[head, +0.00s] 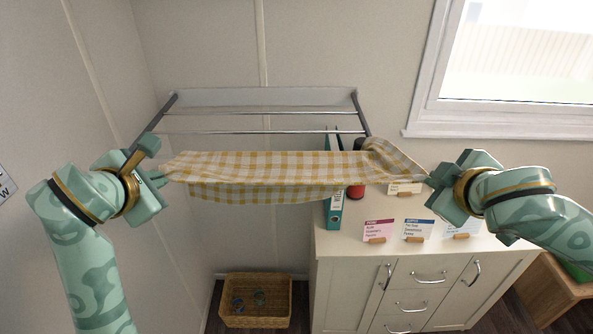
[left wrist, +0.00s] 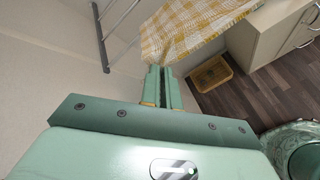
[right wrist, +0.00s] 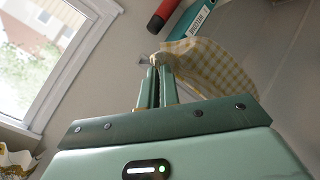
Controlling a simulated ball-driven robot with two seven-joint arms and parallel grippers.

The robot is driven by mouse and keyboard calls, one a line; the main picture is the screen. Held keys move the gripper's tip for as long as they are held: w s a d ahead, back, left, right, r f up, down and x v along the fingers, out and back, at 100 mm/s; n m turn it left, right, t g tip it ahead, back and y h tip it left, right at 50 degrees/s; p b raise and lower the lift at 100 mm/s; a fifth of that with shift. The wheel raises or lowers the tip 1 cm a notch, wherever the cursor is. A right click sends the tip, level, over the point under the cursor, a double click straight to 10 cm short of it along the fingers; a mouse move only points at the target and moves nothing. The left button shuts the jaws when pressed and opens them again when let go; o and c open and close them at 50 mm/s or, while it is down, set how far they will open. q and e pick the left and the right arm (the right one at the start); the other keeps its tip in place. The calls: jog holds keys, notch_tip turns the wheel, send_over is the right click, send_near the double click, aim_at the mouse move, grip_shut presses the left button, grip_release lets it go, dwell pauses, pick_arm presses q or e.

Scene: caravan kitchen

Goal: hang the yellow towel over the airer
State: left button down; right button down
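The yellow-and-white checked towel (head: 265,172) is stretched between my two grippers in front of the wall airer (head: 265,132), a rack with several metal rails. My left gripper (head: 163,176) is at the towel's left end; in the left wrist view its fingers (left wrist: 162,75) are close together on the towel's edge (left wrist: 185,32). My right gripper (head: 430,180) is at the towel's right end; in the right wrist view its fingers (right wrist: 155,65) close on a bunched corner of the towel (right wrist: 205,60). The towel's lower part hangs down and hides the airer's front portion.
A cabinet (head: 420,285) stands below right, with small cards (head: 418,229), a teal binder (head: 335,210) and a red-and-black cylinder (head: 356,190) on top. A wicker basket (head: 255,318) sits on the floor. A window (head: 510,70) is at upper right.

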pick_arm(q)
jog(key=shift+s+f+b, duration=0.45)
jog(key=shift+f+b, duration=0.1)
jog(key=shift+f, duration=0.3)
pick_arm(e)
jog(key=shift+s+f, duration=0.45)
jog(key=shift+f, duration=0.4)
pick_arm(q)
jog(key=c, duration=1.4)
grip_release()
pick_arm(e)
jog(key=c, duration=1.4)
grip_release()
